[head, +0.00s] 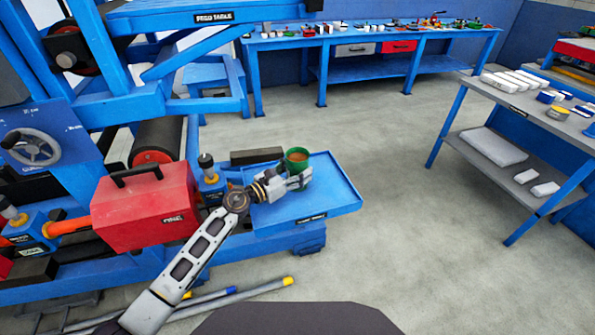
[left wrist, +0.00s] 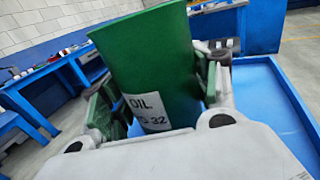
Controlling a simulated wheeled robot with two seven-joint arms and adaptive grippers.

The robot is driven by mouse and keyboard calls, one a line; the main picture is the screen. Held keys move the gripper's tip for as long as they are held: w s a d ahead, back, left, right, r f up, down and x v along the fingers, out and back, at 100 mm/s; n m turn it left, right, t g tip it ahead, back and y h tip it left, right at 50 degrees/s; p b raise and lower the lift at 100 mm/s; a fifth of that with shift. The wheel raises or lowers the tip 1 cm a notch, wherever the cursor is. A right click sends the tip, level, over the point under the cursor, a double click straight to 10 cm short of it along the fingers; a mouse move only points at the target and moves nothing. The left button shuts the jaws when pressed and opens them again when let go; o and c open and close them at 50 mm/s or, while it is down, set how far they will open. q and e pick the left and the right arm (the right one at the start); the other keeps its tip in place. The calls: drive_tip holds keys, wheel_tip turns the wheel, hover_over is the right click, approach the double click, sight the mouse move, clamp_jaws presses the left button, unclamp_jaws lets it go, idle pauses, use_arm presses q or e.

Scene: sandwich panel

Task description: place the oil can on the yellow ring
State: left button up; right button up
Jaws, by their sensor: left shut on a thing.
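The oil can is a green, open-topped cylinder (head: 297,155) at the back left of the blue tray in the head view. In the left wrist view the green oil can (left wrist: 150,65) shows its white label reading OIL and 32. My left gripper (head: 299,178) is shut on the can, with a finger on each side of it. The can's bottom is hidden, so I cannot tell whether it touches the tray. I cannot make out a yellow ring in either view. My right gripper is not in view.
The blue tray (head: 335,193) is largely bare at its right. A red box (head: 145,208) stands left of my left arm. Blue machinery (head: 65,245) fills the left. A grey table (head: 480,100) with small parts is at right. The floor between is clear.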

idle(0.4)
use_arm(q)
drive_tip(key=o, duration=1.3)
drive_tip(key=shift+f, duration=0.1)
